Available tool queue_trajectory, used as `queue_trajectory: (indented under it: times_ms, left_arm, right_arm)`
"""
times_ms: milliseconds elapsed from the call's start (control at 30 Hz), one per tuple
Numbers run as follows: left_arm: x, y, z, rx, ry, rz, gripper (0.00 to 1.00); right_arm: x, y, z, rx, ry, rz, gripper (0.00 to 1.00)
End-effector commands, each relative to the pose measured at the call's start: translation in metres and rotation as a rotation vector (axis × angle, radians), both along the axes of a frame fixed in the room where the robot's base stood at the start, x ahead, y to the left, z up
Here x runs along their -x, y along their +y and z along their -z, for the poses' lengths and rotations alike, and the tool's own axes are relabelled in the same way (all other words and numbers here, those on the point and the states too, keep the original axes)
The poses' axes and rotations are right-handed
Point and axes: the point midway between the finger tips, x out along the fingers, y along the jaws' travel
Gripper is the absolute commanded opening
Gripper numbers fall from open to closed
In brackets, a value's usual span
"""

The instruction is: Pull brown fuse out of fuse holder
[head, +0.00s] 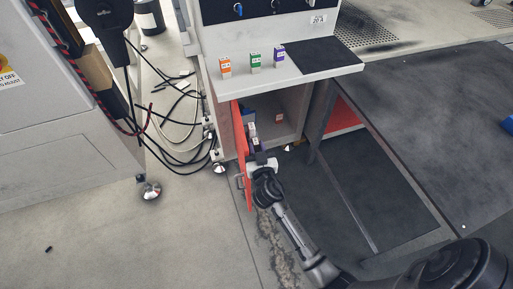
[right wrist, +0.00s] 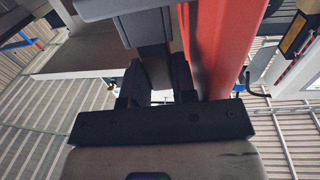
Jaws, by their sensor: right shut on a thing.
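My right gripper (head: 256,157) reaches into the opening of the low cabinet beside its red door (head: 240,150). In the right wrist view my right gripper (right wrist: 156,85) is shut on a dull grey-brown piece (right wrist: 157,72), which looks like the brown fuse, though shade hides its true colour. The piece meets a grey block (right wrist: 146,28) above it, apparently the fuse holder. I cannot tell whether the two are apart. In the head view the gripper and the door partly hide this spot. My left gripper is not in view.
Orange (head: 225,67), green (head: 255,61) and purple (head: 279,56) fuses stand on the ledge above, next to a black mat (head: 321,57). The red door stands close beside my right gripper. Cables (head: 180,120) lie on the floor at left. The front floor is mostly clear.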

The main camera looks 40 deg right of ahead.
Motion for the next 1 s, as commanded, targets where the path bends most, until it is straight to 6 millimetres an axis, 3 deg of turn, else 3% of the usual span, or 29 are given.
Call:
queue_trajectory:
  times_ms: [267, 700, 1000]
  left_arm:
    - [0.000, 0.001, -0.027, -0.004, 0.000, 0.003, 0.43]
    - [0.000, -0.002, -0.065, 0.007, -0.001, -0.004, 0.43]
    - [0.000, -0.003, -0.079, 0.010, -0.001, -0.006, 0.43]
  right_arm:
    - [0.000, 0.000, -0.041, -0.003, -0.004, 0.001, 0.01]
    - [0.069, -0.031, -0.085, 0.001, 0.000, 0.001, 0.01]
    - [0.100, -0.044, -0.103, 0.001, 0.000, 0.001, 0.01]
